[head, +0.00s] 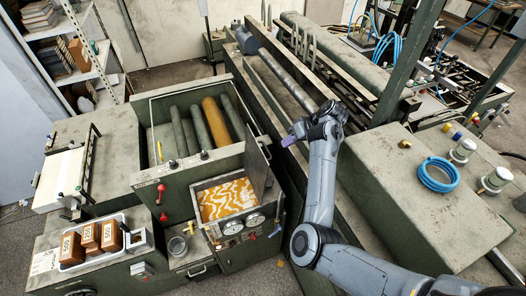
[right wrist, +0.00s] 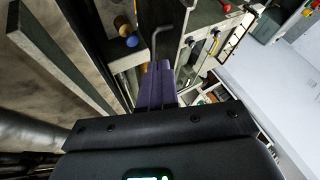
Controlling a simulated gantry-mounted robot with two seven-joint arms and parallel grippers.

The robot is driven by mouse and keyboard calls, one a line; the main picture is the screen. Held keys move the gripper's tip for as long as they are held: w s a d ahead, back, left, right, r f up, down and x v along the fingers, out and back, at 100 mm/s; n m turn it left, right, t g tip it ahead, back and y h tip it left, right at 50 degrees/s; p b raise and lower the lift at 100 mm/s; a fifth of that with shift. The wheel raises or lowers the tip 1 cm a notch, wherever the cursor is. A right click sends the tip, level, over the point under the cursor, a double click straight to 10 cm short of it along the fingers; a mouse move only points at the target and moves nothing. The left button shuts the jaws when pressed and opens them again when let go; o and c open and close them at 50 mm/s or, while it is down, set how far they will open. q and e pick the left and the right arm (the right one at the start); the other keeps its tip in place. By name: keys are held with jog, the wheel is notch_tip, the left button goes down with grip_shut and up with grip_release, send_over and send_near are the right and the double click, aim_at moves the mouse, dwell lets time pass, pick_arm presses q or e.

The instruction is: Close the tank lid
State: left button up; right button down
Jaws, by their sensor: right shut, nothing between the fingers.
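The tank (head: 205,222) is a green box at the front of the machine, with orange and white swirled contents (head: 228,199) showing through its open top. Its lid (head: 258,170) is a dark grey-green panel standing roughly upright at the tank's right rear side, so the tank is open. My right gripper (head: 289,141) has purple fingers and is above and right of the lid in the head view, apparently apart from it. In the right wrist view the purple fingers (right wrist: 156,86) are together and empty, with a bent metal rod (right wrist: 161,34) just beyond them. My left gripper is not in view.
Rollers (head: 205,125) lie in the bay behind the tank. Two gauges (head: 245,223) and a red handle (head: 161,190) are on the front. A tray of brown blocks (head: 91,237) stands left. Long rails (head: 275,85) and a blue hose coil (head: 437,174) are right.

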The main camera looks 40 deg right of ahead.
jog(key=b+x, duration=0.7)
jog(key=x, duration=0.1)
jog(key=shift+w+a+f, duration=0.15)
jog(key=shift+w+a, duration=0.1)
jog(key=shift+w, duration=0.15)
jog(key=shift+w+a+f+b, duration=0.3)
jog(key=shift+w+f+b, duration=0.1)
jog(key=shift+b, duration=0.3)
